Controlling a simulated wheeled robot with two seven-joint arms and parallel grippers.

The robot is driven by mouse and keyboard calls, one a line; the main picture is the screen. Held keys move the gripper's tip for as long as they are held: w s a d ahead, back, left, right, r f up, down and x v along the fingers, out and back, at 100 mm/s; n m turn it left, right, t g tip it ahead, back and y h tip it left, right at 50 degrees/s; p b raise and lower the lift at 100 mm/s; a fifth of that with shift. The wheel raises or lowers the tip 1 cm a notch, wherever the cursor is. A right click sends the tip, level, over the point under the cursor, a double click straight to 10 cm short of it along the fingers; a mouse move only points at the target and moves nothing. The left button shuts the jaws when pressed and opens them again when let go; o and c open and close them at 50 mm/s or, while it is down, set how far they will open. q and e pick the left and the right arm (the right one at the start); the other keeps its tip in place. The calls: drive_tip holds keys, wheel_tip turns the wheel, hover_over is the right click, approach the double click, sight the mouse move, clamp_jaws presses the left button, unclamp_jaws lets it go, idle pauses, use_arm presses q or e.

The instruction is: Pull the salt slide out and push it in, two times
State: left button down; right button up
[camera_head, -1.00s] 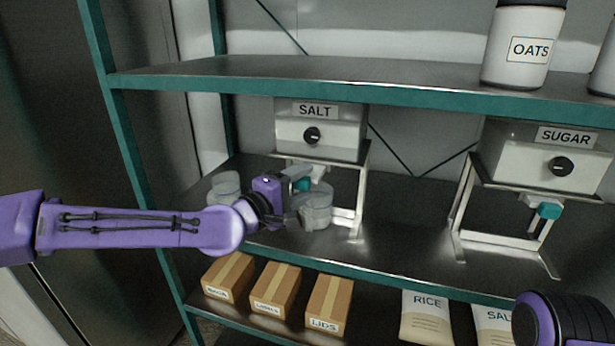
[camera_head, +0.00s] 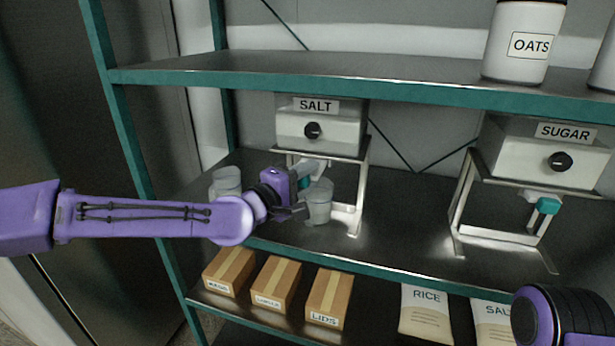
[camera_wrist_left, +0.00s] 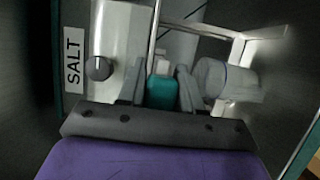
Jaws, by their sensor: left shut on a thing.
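The salt dispenser (camera_head: 340,133), a grey box with a SALT label and a black knob, stands on a metal stand on the middle shelf. The pale salt slide (camera_head: 314,167) is under it and ends in a teal handle (camera_wrist_left: 162,93). My left gripper (camera_head: 303,182) is shut on the teal handle; in the left wrist view the two grey fingers are on either side of it. The gripper and arm partly hide the slide in the head view, so how far out it is is hard to judge. My right gripper is not in view.
A clear cup (camera_head: 319,205) stands below the slide, close beside my gripper. Another cup (camera_head: 227,181) is to the left. The sugar dispenser (camera_head: 545,148) with its own teal handle (camera_head: 548,206) stands at the right. The upper shelf edge (camera_head: 340,89) crosses above.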

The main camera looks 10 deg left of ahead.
use_arm(q)
drive_tip(key=c, duration=0.8)
unclamp_jaws()
drive_tip(key=shift+c, duration=0.2)
drive_tip(key=b+v, duration=0.1)
drive_tip(key=v, duration=0.9)
drive_tip(key=shift+s+a+b, duration=0.15)
drive_tip(key=shift+b, duration=0.2)
